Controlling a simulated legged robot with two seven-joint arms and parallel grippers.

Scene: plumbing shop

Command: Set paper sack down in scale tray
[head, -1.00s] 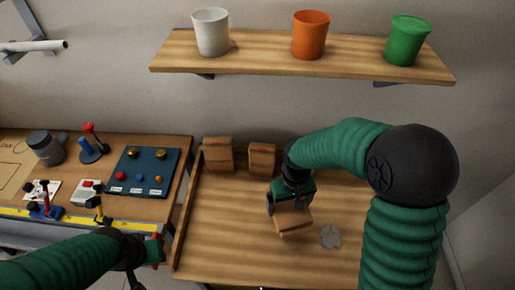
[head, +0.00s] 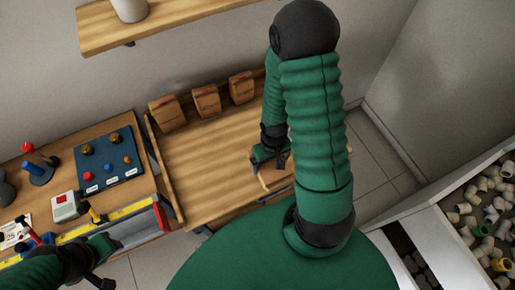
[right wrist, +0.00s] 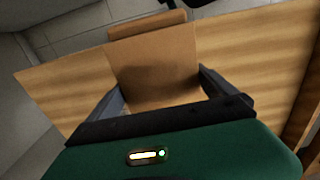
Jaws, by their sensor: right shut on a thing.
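My right gripper (head: 268,160) is shut on a brown paper sack (head: 278,178), above the right part of the wooden bench top. My forearm hides much of the sack in the head view. In the right wrist view the sack (right wrist: 152,65) fills the space between the two dark fingers, its folded end pointing away. I cannot make out a scale tray in either view. My left gripper (head: 110,263) is at the lower left, near the front of the workbench, and its jaw opening is unclear.
Three more paper sacks (head: 206,101) stand along the bench's back edge. The wooden bench top (head: 205,160) is clear in its middle. A workbench (head: 130,195) with a blue button panel (head: 108,157) is at left. A bin of pipe fittings (head: 490,215) is at right.

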